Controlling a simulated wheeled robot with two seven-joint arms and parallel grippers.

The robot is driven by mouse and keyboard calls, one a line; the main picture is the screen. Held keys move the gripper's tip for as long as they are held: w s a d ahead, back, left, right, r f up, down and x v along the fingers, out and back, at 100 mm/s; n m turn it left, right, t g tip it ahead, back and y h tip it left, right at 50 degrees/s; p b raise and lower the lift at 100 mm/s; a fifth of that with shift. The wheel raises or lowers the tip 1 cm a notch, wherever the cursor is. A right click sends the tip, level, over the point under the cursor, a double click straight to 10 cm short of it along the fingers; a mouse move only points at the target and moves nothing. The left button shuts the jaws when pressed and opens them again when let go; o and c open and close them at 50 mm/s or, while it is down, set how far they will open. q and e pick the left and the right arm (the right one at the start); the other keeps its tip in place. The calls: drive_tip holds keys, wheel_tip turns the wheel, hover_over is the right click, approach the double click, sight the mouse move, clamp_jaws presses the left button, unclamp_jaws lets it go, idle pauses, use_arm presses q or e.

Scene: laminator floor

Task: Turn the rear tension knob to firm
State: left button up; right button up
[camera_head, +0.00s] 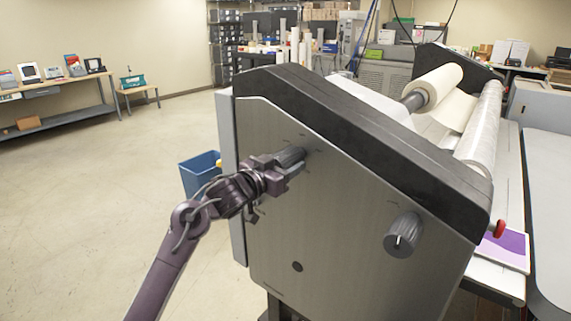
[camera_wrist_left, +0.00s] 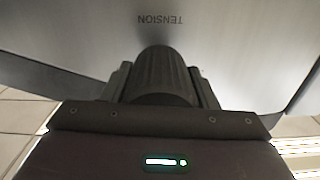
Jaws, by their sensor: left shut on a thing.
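The laminator's grey side panel (camera_head: 330,230) fills the middle of the head view. The rear tension knob (camera_head: 291,155) is a dark ribbed knob on the panel's upper left part. My left gripper (camera_head: 288,165) is shut on it, with a finger on each side. The left wrist view shows the ribbed knob (camera_wrist_left: 162,75) between the fingers, below an upside-down "TENSION" label (camera_wrist_left: 160,20). The knob's pointer and scale are too small or hidden to read. A second ribbed knob (camera_head: 403,235) sits free at the panel's lower right. My right gripper is not in view.
The laminator's black top edge (camera_head: 370,140) slopes down to the right, with a cream roll (camera_head: 438,86) and a clear film roll (camera_head: 480,130) behind it. A blue bin (camera_head: 199,172) stands on the floor behind my left arm. The floor at left is clear.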

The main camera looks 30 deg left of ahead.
use_arm(q)
drive_tip(key=shift+m, duration=0.3)
drive_tip(key=m+b, duration=0.2)
drive_tip(key=m, duration=0.2)
drive_tip(key=shift+a+f+m+b, duration=0.1)
drive_tip(key=shift+m+b, duration=0.2)
drive_tip(key=shift+m, duration=0.1)
drive_tip(key=m+b, duration=0.3)
drive_tip(key=m, duration=0.2)
drive_tip(key=shift+r+m, duration=0.2)
drive_tip(key=shift+m, duration=0.1)
drive_tip(key=o, duration=1)
drive_tip(key=shift+c, duration=0.2)
